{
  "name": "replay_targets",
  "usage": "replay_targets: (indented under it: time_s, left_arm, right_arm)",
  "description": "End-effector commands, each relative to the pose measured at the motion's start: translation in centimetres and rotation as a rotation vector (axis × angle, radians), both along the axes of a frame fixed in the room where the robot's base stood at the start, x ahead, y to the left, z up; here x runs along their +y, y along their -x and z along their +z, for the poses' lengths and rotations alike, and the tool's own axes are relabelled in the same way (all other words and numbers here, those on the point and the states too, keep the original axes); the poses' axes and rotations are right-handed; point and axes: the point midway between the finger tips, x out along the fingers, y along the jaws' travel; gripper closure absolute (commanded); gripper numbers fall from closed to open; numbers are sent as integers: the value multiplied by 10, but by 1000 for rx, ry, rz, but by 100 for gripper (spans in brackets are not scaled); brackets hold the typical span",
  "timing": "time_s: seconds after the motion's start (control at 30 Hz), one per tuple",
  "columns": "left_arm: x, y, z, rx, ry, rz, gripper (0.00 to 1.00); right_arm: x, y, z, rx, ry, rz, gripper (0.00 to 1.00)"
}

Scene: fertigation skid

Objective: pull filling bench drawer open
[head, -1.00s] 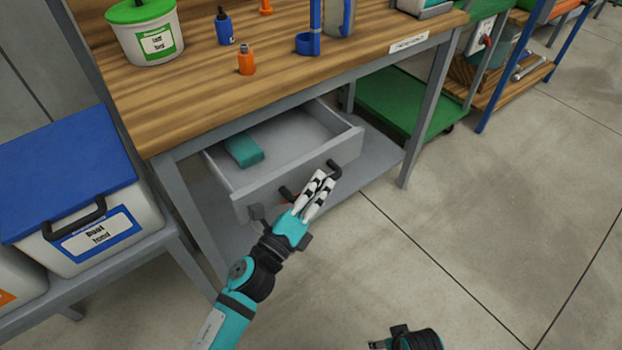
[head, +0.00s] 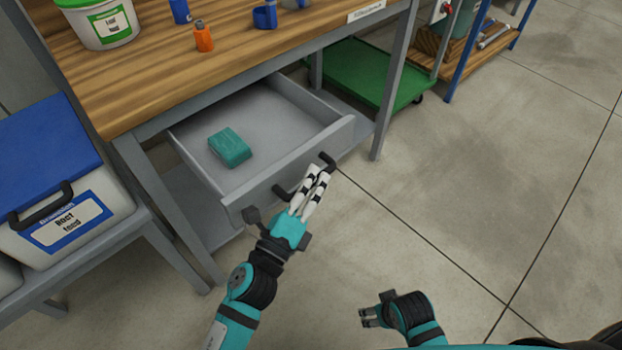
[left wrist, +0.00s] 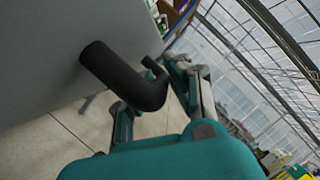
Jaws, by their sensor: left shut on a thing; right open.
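The grey drawer (head: 262,124) of the filling bench (head: 200,75) stands well out from under the wooden top. A teal block (head: 230,147) lies inside it, towards the left. My left gripper (head: 320,176) is at the dark bar handle (head: 327,160) on the drawer front, shut on it; the fingers hide the middle of the handle in the head view. In the left wrist view the black handle (left wrist: 125,78) comes out of the grey drawer front (left wrist: 60,50) and runs to the fingers. My right gripper (head: 368,317) is open and empty, low over the floor.
A white bin with a blue lid (head: 60,140) stands on a grey stand at the left. An orange bottle (head: 203,37) and a white tub (head: 103,25) are on the bench top. A green cart (head: 375,80) stands behind. The floor at the right is clear.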

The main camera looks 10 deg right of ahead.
Motion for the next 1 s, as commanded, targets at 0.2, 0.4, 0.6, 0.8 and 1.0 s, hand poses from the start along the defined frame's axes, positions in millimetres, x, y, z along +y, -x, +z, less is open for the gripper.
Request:
replay_targets:
  time_s: [0.2, 0.4, 0.6, 0.8, 1.0]
  left_arm:
    - [0, 0, -1, 2, -1, 1, 62]
    - [0, 0, 0, 1, 0, 1, 62]
    - [9, 11, -5, 5, 0, 2, 62]
    - [33, 45, -14, 8, -1, 3, 62]
    - [55, 76, -22, 7, 0, 3, 62]
  right_arm:
    - [0, 1, -1, 2, 0, 0, 29]
    - [-1, 3, -2, 6, 2, 0, 29]
    - [-1, 3, -2, 7, 2, 0, 29]
    - [-1, 3, -2, 5, 1, 0, 29]
    - [0, 2, -1, 5, 1, 0, 29]
